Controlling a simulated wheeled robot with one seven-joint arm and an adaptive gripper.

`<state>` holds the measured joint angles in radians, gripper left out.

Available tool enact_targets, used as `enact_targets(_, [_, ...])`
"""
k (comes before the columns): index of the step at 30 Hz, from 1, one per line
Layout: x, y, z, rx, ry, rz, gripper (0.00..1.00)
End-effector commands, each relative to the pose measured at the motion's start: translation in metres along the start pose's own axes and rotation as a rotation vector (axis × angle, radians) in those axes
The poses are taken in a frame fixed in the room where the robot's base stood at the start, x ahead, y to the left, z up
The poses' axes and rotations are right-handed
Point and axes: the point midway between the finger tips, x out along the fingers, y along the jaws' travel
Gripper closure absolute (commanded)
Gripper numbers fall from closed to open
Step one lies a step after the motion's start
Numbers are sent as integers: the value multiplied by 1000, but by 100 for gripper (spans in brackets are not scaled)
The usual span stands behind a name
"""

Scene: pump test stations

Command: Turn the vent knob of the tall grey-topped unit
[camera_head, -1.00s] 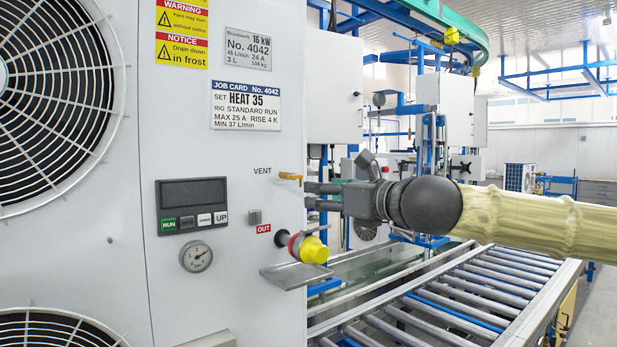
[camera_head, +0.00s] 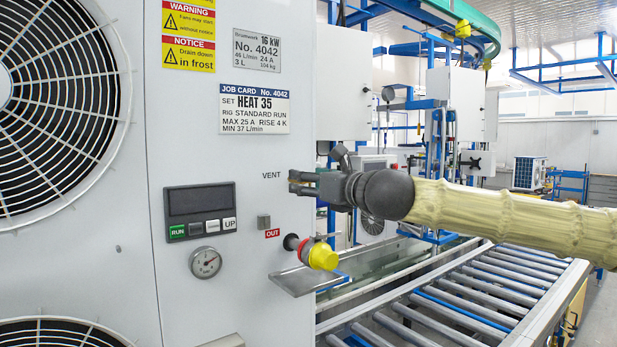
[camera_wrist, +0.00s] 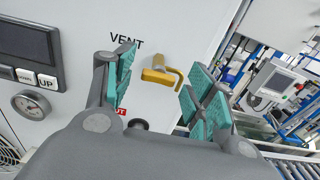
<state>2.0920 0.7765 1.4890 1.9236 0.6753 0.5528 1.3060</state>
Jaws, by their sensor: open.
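The vent knob (camera_wrist: 160,74) is a small yellow lever with a hooked end, on the white front panel under the word VENT in the wrist view. My gripper (camera_wrist: 161,80) is open, with one teal-padded finger on each side of the knob in that picture. Contact with the knob cannot be told. In the head view my gripper (camera_head: 297,182) is at the panel just right of the VENT label and largely hides the knob. The pale unit (camera_head: 190,130) fills the left; its top is out of view.
Below the knob, a yellow-capped outlet (camera_head: 322,256) sticks out over a metal drip tray (camera_head: 305,280). A display panel (camera_head: 200,210) and a gauge (camera_head: 206,262) lie to the left. A roller conveyor (camera_head: 470,290) runs along the right.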

Motion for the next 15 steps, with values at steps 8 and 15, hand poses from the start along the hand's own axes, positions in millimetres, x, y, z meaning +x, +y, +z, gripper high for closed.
enact_targets(8, [6,2,0,-1,-1,2,45])
enact_targets(15, [6,1,0,0,-1,2,66])
